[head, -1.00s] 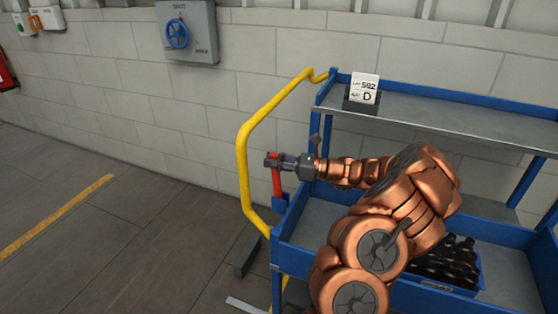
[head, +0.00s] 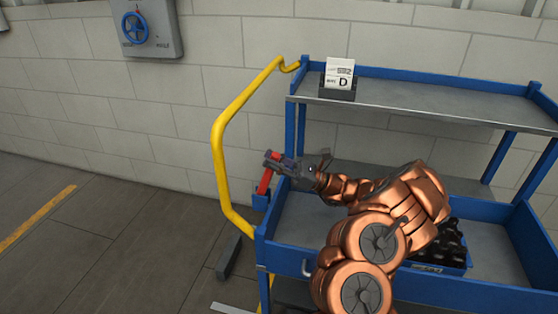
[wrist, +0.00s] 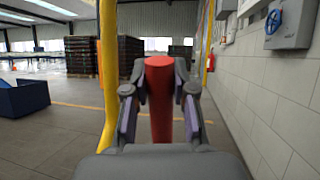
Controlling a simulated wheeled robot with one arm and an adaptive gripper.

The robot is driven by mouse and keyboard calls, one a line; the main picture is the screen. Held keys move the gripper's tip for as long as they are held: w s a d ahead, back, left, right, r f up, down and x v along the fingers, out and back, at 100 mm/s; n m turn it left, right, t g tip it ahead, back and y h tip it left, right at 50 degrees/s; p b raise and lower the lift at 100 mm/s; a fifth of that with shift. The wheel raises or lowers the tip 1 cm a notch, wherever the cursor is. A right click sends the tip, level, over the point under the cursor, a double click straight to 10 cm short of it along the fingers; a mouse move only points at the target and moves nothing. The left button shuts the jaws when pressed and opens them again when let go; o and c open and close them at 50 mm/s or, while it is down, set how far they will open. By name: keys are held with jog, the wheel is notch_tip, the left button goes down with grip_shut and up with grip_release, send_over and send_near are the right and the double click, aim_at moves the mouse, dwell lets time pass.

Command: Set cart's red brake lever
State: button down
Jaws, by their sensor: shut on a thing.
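The cart's red brake lever (head: 265,181) stands at the cart's left end, beside the yellow push handle (head: 217,150), and leans to the right at its top. My gripper (head: 277,160) is shut on the lever's upper part. In the wrist view the red lever (wrist: 160,100) fills the space between the two fingers of my gripper (wrist: 160,112). The lever's foot meets a blue bracket (head: 261,201) on the cart. The blue cart (head: 285,245) has a grey upper shelf and a lower tray.
A card holder marked D (head: 338,80) stands on the upper shelf. A blue crate of dark bottles (head: 440,250) sits in the lower tray, right of my arm. A grey wall box with a blue wheel (head: 150,25) hangs on the wall. Floor left of the cart is clear.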

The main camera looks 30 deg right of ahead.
jog(key=c, duration=0.9)
grip_release()
jog(key=shift+d, duration=0.15)
jog(key=v, duration=0.7)
jog(key=shift+s+d+f, duration=0.1)
jog(key=shift+s+f, duration=0.05)
jog(key=shift+f, duration=0.05)
